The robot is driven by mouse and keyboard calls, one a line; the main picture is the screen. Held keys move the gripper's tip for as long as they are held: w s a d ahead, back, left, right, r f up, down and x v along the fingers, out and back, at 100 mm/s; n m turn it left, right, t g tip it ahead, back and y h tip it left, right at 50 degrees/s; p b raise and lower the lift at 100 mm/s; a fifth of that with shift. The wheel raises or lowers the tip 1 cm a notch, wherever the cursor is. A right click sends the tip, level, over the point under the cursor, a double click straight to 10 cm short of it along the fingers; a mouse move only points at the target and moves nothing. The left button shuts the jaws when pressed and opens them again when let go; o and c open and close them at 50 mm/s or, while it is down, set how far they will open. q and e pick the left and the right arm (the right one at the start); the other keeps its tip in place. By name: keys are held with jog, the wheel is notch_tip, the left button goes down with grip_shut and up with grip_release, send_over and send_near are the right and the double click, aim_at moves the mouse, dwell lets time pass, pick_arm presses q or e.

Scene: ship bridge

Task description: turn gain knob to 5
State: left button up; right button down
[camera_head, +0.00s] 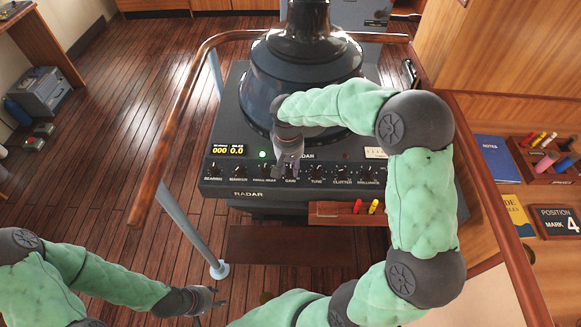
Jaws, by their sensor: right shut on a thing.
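The radar console (240,183) stands in the middle of the view, with a row of labelled knobs along its front panel. The gain knob (290,172) is in that row, under my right gripper and mostly hidden by it. My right gripper (289,168) reaches down from above and is shut on the gain knob. The knob's pointer and scale number cannot be read. My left gripper (212,300) is low at the left, away from the console, over the wooden floor. Its fingers are too small to judge.
A wooden handrail (178,105) curves around the console on a grey post (190,228). Below the panel is a small wooden tray (325,215) with red and yellow markers. A blue notes book (495,158) and a pen rack (545,157) are at right.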

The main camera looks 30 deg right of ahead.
aim_at(288, 168)
jog(key=shift+w+m, duration=0.1)
jog(key=shift+m, duration=0.5)
jog(key=c, duration=1)
grip_release()
jog(key=r, duration=1.2)
jog(key=shift+w+a, duration=0.1)
jog(key=shift+a, duration=0.15)
